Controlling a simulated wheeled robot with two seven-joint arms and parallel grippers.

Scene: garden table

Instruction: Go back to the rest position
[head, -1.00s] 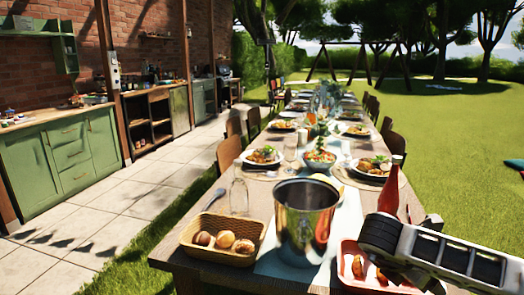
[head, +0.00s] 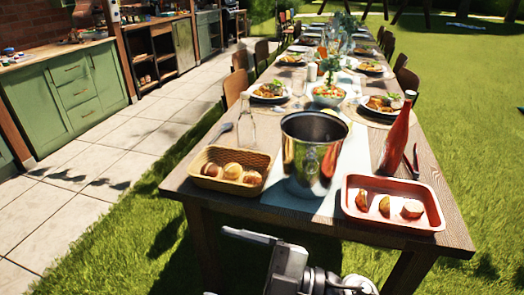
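My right gripper (head: 228,264) is low at the bottom of the head view, in front of the table's near edge and pointing left. Its two fingers look spread wide apart, with nothing seen between them; the lower finger is mostly cut off by the frame. My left gripper is not in view.
On the near end stand a bread basket (head: 215,184), a metal bucket (head: 310,155), a red bottle (head: 394,145) and a red tray (head: 372,222) holding food pieces. Plates and chairs line the table farther back. Grass (head: 140,245) lies open at left.

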